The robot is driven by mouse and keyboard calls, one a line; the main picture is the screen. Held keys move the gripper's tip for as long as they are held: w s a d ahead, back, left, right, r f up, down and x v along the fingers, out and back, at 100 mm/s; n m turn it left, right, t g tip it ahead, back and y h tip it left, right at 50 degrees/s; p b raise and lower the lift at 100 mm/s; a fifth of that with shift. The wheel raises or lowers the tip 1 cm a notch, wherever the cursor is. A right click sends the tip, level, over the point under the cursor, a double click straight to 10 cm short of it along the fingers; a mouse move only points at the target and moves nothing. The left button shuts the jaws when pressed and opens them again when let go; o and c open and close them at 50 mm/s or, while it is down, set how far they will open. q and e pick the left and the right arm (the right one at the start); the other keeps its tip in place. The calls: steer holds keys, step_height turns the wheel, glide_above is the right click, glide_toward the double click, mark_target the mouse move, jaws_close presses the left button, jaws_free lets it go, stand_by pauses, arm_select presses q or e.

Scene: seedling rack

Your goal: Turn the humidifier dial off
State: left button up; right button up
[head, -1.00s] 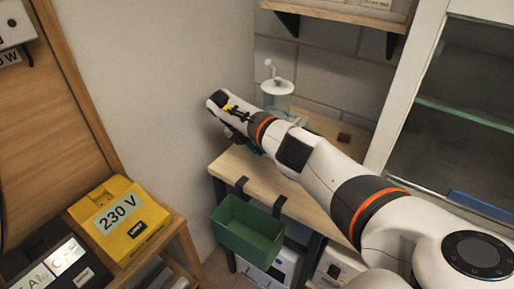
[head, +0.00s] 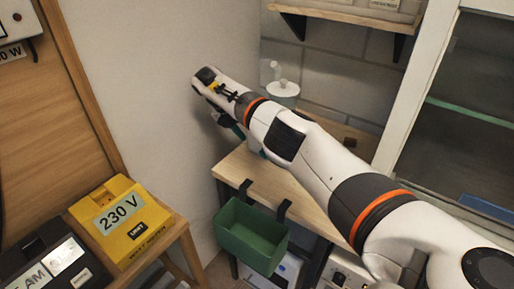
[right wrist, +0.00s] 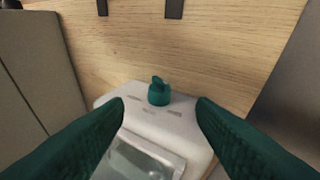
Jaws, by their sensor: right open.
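In the right wrist view, the humidifier (right wrist: 187,130) is a white rounded housing with a clear window at the bottom of the picture. A teal dial (right wrist: 159,93) with a raised grip stands on it, with small dark marks beside it. The dial lies beyond and between the open teal fingertips of my right gripper (right wrist: 158,104), apart from both. In the head view my right gripper (head: 237,128) is at the left end of the wooden bench, near the wall. My arm hides the dial there. My left gripper is not in view.
A white-topped jar with a spout (head: 284,90) stands behind my arm. The wooden bench (head: 238,170) has a green bin (head: 250,237) hung on its front edge by black hooks. A yellow 230 V box (head: 122,222) is at left. A shelf (head: 345,14) hangs above.

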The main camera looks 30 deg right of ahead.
steer(key=shift+b+v, duration=0.3)
steer(key=shift+v, duration=1.55)
